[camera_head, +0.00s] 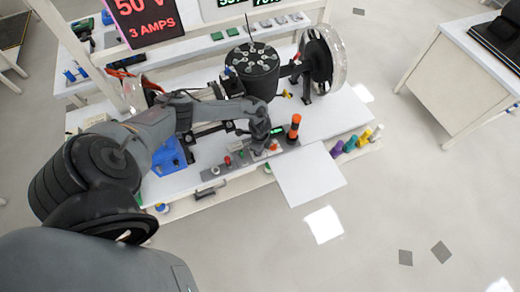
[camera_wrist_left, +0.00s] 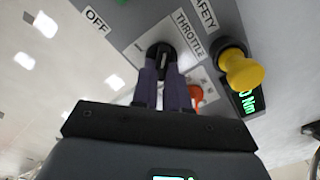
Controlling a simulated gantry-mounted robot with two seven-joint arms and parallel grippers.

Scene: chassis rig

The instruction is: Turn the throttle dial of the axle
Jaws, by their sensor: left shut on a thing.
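In the left wrist view, the black round throttle dial (camera_wrist_left: 162,52) sits on a grey panel beside the THROTTLE label (camera_wrist_left: 189,32). My left gripper (camera_wrist_left: 163,68) has its two purple fingers close together, shut on the dial's raised grip. In the head view my left arm comes in from the left, and the gripper (camera_head: 259,140) points down at the control panel (camera_head: 210,172). The arm hides the dial there. The axle, with a black round motor (camera_head: 251,75) and a clear-rimmed wheel (camera_head: 335,60), lies behind the panel. My right gripper is not in view.
A yellow knob (camera_wrist_left: 241,68), a green display (camera_wrist_left: 248,101) and an orange-red control (camera_wrist_left: 196,93) are near the fingers. An orange-black cylinder (camera_head: 294,127) stands at the panel's right end. A blue block (camera_head: 168,158) is to the left.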

